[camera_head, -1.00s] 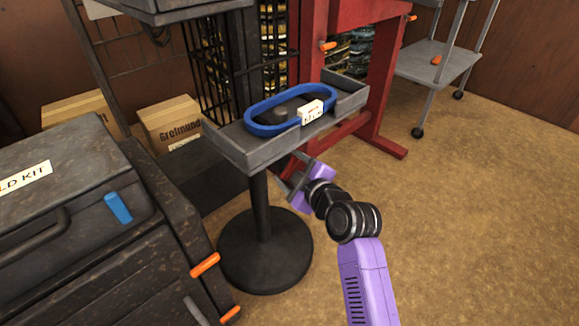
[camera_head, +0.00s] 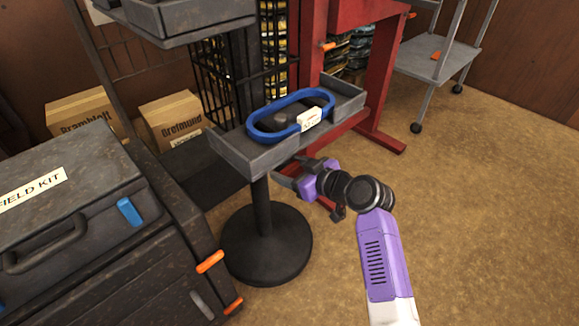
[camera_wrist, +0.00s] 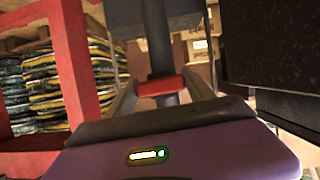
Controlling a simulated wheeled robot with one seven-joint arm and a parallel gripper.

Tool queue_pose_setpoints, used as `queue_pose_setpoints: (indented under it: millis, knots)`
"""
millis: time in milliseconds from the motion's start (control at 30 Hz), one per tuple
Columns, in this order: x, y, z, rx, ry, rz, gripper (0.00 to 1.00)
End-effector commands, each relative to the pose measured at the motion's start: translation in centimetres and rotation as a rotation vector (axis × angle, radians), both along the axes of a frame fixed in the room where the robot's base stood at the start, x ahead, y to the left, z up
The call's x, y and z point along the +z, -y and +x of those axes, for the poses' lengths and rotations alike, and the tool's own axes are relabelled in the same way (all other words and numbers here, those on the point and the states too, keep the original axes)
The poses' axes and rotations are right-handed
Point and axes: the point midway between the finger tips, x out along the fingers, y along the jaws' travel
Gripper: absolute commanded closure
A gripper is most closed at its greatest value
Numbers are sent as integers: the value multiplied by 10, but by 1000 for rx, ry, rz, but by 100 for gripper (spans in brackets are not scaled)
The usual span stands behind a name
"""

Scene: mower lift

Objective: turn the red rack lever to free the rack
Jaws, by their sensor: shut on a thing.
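A short red piece, which looks like the red rack lever (camera_wrist: 158,87), sits between my fingertips in the wrist view, in front of a dark upright post. My gripper (camera_wrist: 160,92) is shut on it, with one grey finger at each end of the red piece. In the head view my gripper (camera_head: 284,176) is just below the front edge of the grey tray (camera_head: 262,158).
A blue oval loop (camera_head: 265,134) with a white tag lies in the tray, on a stand with a round black base (camera_head: 266,250). A red frame (camera_head: 368,105) stands behind. A dark field kit case (camera_head: 70,215) is at left. Floor at right is clear.

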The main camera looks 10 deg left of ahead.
Motion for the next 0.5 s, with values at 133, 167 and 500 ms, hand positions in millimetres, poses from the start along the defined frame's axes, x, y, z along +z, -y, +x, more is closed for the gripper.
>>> queue_pose_setpoints:
  millis: [133,167,500]
  knots:
    - [-1,0,0,1,-38,28,79]
    - [-1,0,0,0,-43,33,79]
    - [-1,0,-1,1,-63,47,79]
